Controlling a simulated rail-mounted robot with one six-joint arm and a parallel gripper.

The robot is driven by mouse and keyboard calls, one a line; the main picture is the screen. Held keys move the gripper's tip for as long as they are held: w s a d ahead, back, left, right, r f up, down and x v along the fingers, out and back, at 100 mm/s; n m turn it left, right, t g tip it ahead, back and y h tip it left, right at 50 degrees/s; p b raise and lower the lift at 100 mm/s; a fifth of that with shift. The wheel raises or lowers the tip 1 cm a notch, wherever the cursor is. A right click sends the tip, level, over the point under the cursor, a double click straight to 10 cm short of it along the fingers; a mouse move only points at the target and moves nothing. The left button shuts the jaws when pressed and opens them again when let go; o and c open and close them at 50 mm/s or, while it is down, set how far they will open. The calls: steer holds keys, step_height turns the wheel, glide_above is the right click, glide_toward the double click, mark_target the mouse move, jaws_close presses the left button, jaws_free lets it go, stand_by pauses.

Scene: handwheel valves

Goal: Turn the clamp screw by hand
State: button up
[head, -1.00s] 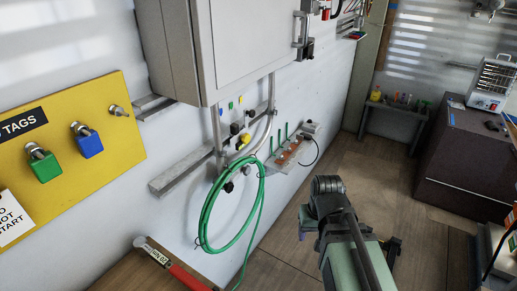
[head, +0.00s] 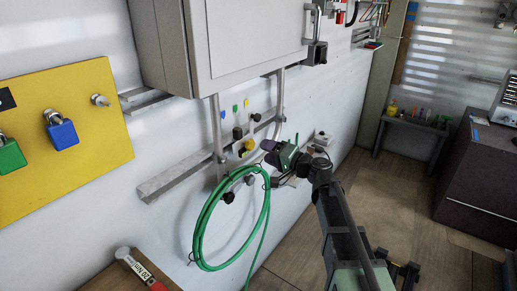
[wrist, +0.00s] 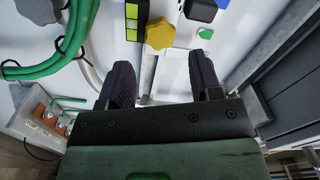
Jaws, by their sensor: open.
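Under the grey cabinet, a yellow lobed knob (head: 246,148) sits on the wall fittings. It also shows in the wrist view (wrist: 160,33), just beyond my fingertips and between their lines. No label shows which fitting is the clamp screw. My gripper (head: 268,150) is raised close to these fittings, just right of the yellow knob in the head view. In the wrist view my gripper (wrist: 163,70) has its two dark fingers wide apart, with nothing held between them. The gripper partly hides the lower fittings in the head view.
A coiled green hose (head: 200,235) hangs below the fittings. The grey cabinet (head: 250,45) overhangs them, and a metal rail (head: 170,180) runs along the wall. A yellow padlock board (head: 90,150) is at left. Open floor lies to the right.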

mark_target(251, 145)
steer(key=shift+x, duration=2.95)
steer(key=c, duration=0.7)
steer(key=shift+o, duration=0.2)
